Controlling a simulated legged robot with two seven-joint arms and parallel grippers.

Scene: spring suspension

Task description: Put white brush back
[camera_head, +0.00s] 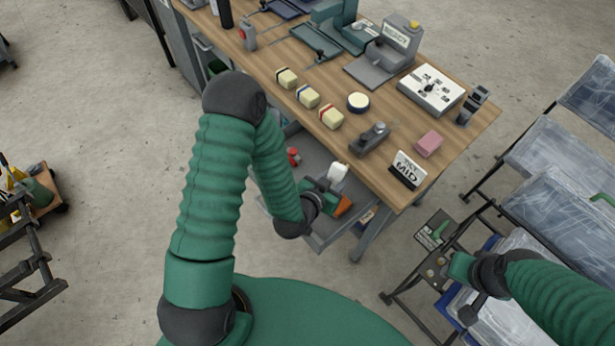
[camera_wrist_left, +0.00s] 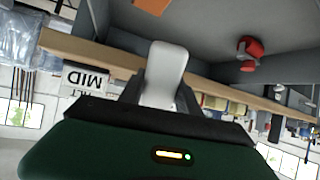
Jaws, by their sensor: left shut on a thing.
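The white brush (camera_head: 338,172) is at my left gripper (camera_head: 327,184), over the open grey drawer (camera_head: 268,186) below the table's front edge. In the left wrist view the white brush (camera_wrist_left: 163,75) stands between the fingers of my left gripper (camera_wrist_left: 160,95), which is shut on it. My right gripper (camera_head: 447,266) is at the lower right, beside a small dark panel, apart from the brush. Its fingers are too small and covered to tell their state.
A red item (camera_head: 293,157) lies in the drawer, and an orange item (camera_head: 343,205) is close to my left gripper. The wooden table (camera_head: 290,115) above carries several blocks, a MID sign (camera_head: 408,170) and a pink block (camera_head: 429,144). Plastic-covered racks (camera_head: 555,160) stand at right.

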